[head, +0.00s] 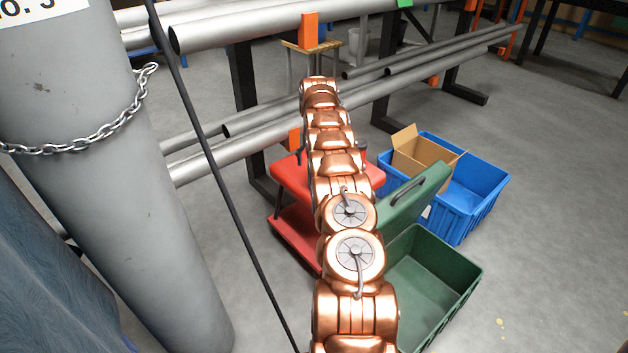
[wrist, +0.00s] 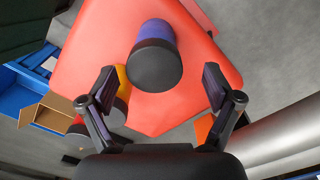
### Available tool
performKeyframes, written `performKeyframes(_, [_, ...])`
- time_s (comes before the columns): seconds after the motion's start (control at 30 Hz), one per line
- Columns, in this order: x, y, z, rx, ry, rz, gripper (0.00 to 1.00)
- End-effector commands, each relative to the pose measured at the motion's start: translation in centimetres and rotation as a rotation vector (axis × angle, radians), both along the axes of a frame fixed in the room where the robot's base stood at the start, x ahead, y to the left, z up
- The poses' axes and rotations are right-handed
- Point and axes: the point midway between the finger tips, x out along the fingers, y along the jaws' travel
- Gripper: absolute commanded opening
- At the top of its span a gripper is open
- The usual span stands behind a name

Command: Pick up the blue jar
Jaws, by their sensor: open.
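The blue jar (wrist: 156,40) has a dark lid and stands on the red top shelf of a cart (wrist: 100,45) in the wrist view. My gripper (wrist: 158,78) is open, its two fingers apart on either side of the jar's near end. Nothing is held, and I cannot tell how far the fingertips are above the jar. A yellow-orange item (wrist: 122,78) is partly hidden beside the left finger. In the head view, my copper arm hides the jar and most of the gripper over the red cart (head: 290,178).
A green crate (head: 440,305) and a blue crate (head: 485,190) holding an open cardboard box (head: 425,155) stand right of the cart. A rack of grey pipes (head: 240,25) is behind it. A large grey cylinder (head: 120,200) with a chain stands at left.

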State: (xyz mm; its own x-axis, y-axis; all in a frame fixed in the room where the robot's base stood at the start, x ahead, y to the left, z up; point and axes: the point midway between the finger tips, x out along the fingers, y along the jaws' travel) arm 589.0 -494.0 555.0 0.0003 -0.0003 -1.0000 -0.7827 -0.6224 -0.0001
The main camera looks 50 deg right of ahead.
Motion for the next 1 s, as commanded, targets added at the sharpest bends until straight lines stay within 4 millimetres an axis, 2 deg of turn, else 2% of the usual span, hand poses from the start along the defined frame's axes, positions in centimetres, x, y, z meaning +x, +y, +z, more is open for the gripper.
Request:
performKeyframes(0.2, [-0.2, -0.1, -2.2, 0.002, 0.001, -0.001, 0.9])
performKeyframes(0.37, [-0.2, -0.2, -3.0, 0.001, 0.001, -0.001, 0.9])
performKeyframes(0.7, [-0.2, -0.3, -7.1, 0.003, 0.001, 0.002, 0.9])
performKeyframes(0.97, [-0.2, -0.4, -7.4, 0.001, -0.001, 0.002, 0.9])
performKeyframes(1.0, [-0.2, -0.4, -7.4, 0.001, 0.0, 0.002, 0.86])
